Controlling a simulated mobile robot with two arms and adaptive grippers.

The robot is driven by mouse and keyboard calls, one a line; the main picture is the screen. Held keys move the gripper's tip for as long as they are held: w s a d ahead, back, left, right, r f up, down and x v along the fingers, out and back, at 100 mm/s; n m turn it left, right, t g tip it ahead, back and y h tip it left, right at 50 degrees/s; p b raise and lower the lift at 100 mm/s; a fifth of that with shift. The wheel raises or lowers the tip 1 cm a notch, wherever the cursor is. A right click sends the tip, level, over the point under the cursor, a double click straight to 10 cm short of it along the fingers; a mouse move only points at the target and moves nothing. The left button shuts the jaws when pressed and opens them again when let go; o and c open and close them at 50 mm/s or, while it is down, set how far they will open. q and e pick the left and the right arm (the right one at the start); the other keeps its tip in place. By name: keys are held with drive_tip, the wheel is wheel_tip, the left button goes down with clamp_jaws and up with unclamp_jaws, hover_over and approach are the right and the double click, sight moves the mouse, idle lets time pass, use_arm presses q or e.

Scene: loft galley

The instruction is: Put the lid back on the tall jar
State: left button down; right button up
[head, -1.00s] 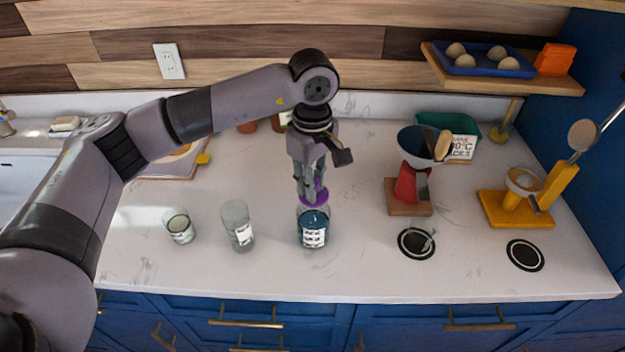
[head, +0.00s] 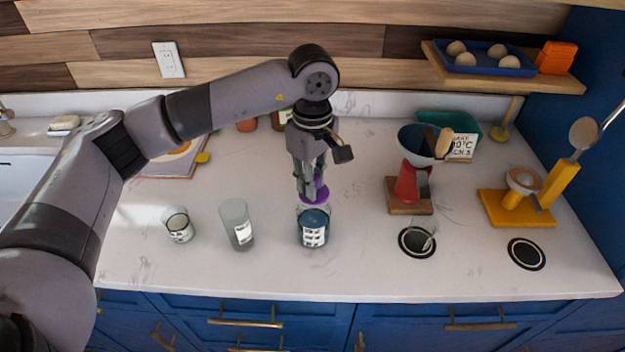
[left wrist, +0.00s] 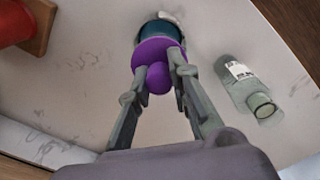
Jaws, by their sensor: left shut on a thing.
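My left gripper (head: 311,190) is shut on the knob of a round purple lid (head: 317,192). The lid is held just above the glass jar with dark blue contents (head: 313,230), with a small gap between them. In the left wrist view the lid (left wrist: 152,52) covers part of the blue jar (left wrist: 160,29), and the fingers (left wrist: 160,78) pinch the purple knob. A taller clear jar with a white label (head: 238,228) stands upright and uncovered to the left; it also shows in the left wrist view (left wrist: 238,72). My right gripper is out of view.
A small glass jar (head: 179,226) stands farther left. To the right are a red stand with a funnel-shaped bowl (head: 407,182), a clear glass on a dark disc (head: 418,241) and a yellow stand (head: 515,208). The counter front is mostly clear.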

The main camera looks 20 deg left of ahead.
use_arm(q)
drive_tip(key=shift+f+b, duration=0.15)
drive_tip(key=shift+b, duration=0.95)
idle(1.7)
idle(0.4)
drive_tip(key=c, duration=1.4)
unclamp_jaws()
drive_tip(key=shift+o, duration=0.2)
drive_tip(key=o, duration=0.4)
drive_tip(key=shift+o, duration=0.2)
drive_tip(key=shift+r+p, duration=1.6)
drive_tip(key=shift+r, duration=1.95)
